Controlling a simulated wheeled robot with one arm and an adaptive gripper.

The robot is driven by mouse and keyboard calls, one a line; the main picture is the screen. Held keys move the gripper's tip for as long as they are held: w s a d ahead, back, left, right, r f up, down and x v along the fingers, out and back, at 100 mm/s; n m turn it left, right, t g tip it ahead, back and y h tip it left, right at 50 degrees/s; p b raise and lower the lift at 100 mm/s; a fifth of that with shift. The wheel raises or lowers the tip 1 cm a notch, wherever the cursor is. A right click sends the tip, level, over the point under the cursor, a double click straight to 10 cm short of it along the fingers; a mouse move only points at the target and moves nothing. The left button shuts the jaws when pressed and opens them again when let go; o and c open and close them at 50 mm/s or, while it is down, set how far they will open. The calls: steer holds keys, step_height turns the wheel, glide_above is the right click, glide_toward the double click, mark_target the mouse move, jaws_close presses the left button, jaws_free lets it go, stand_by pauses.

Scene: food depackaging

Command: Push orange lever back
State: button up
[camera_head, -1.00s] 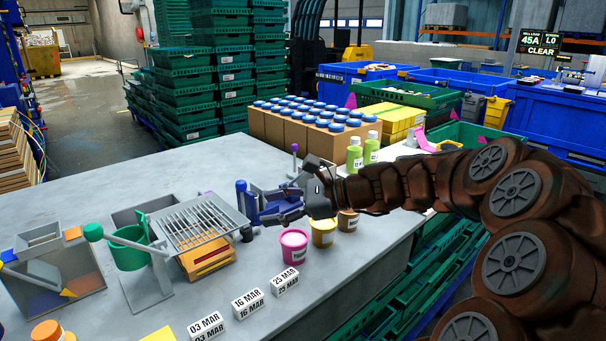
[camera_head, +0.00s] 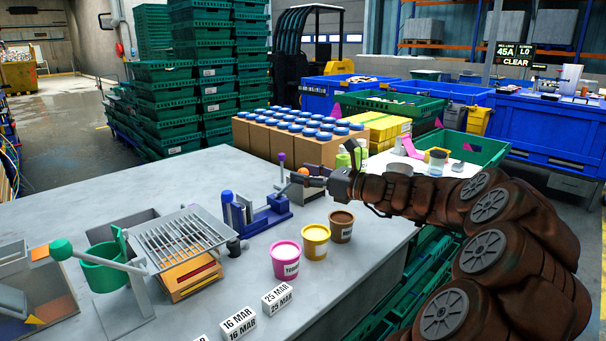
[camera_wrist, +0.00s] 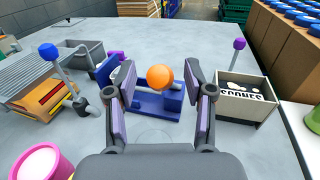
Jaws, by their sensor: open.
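The orange lever's round knob (camera_wrist: 160,77) stands above a blue and purple device (camera_wrist: 152,105) in the wrist view. My gripper (camera_wrist: 158,92) is open, with one finger on each side of the knob in the picture. I cannot tell whether either finger touches it. In the head view the orange knob (camera_head: 302,172) shows at the fingertips of my gripper (camera_head: 306,180), just behind the right end of the blue device (camera_head: 262,213). The lever's stem is mostly hidden.
A purple-knobbed lever (camera_wrist: 239,44) stands by a labelled box (camera_wrist: 246,98) on the right. A blue-knobbed lever (camera_wrist: 48,51) and slatted rack (camera_head: 184,238) are left. Pink (camera_head: 286,260), yellow (camera_head: 315,242) and brown (camera_head: 341,226) tubs stand in front.

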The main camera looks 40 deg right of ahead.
steer(key=shift+w+a, duration=0.25)
steer(key=shift+w, duration=0.2)
jaws_close()
stand_by(0.5)
